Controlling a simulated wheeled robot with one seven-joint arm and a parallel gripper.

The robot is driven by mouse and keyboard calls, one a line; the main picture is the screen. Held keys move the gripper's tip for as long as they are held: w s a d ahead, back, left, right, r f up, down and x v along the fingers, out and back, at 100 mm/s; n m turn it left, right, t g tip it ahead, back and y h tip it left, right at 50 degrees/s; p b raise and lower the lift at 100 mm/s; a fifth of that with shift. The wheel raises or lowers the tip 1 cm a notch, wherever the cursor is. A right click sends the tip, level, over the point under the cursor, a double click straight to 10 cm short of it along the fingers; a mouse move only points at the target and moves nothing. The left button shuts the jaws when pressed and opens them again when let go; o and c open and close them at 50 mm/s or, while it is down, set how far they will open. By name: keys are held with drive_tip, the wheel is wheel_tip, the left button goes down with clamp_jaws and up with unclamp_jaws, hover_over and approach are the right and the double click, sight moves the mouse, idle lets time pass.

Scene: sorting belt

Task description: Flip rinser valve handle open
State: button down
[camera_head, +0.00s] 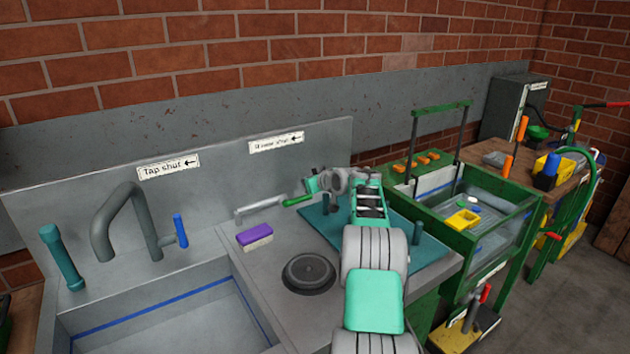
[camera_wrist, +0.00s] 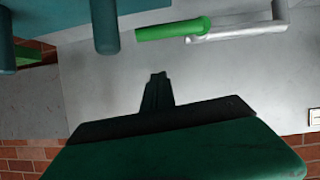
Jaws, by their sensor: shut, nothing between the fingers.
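The rinser valve handle is a green lever (camera_head: 298,200) at the end of a bent grey pipe (camera_head: 258,207), low at the back splash wall in the head view. A label with an arrow (camera_head: 276,143) is fixed on the wall above it. In the wrist view the green handle (camera_wrist: 172,29) lies level near the top, joined to the pale pipe (camera_wrist: 240,28) on its right. My gripper (camera_head: 309,186) is just beside the handle's free end in the head view. In the wrist view its fingertips (camera_wrist: 157,77) are together, empty, with a visible gap to the handle.
A teal mat (camera_head: 435,262) with upright pegs lies under and right of my arm. A round black disc (camera_head: 308,273) and a purple sponge (camera_head: 254,234) sit on the counter. The tap (camera_head: 122,215) with a blue lever (camera_head: 180,230) stands at the left sink.

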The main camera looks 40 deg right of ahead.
drive_tip(key=b+v, duration=0.1)
drive_tip(key=v, duration=0.7)
drive_tip(key=shift+s+d, duration=0.1)
drive_tip(key=shift+s, duration=0.05)
